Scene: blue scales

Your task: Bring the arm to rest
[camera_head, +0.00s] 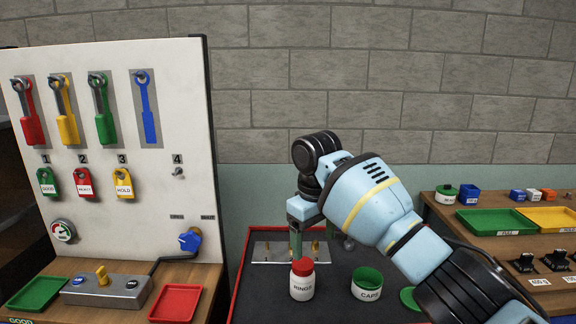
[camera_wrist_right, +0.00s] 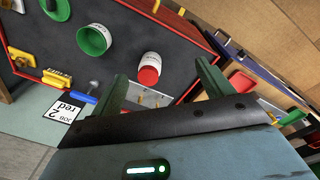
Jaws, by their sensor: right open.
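My right arm comes in from the lower right in the head view and reaches over the red-edged dark tray (camera_head: 245,290). My right gripper (camera_head: 296,228) points down above the back part of the tray, behind the white RINGS jar with a red lid (camera_head: 302,280). In the right wrist view its two green fingers (camera_wrist_right: 163,88) stand apart with nothing held between them. The jar (camera_wrist_right: 150,68) shows beyond the fingers there, apart from them. A metal plate with brass pegs (camera_head: 268,251) lies under the gripper, partly hidden by it. My left gripper is not in view.
A green CAPS cup (camera_head: 368,284) stands right of the jar. A white board with hanging colored tools (camera_head: 120,115) rises at the left. Green (camera_head: 495,222) and yellow trays lie on the right table. A job card (camera_wrist_right: 72,117) shows in the wrist view.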

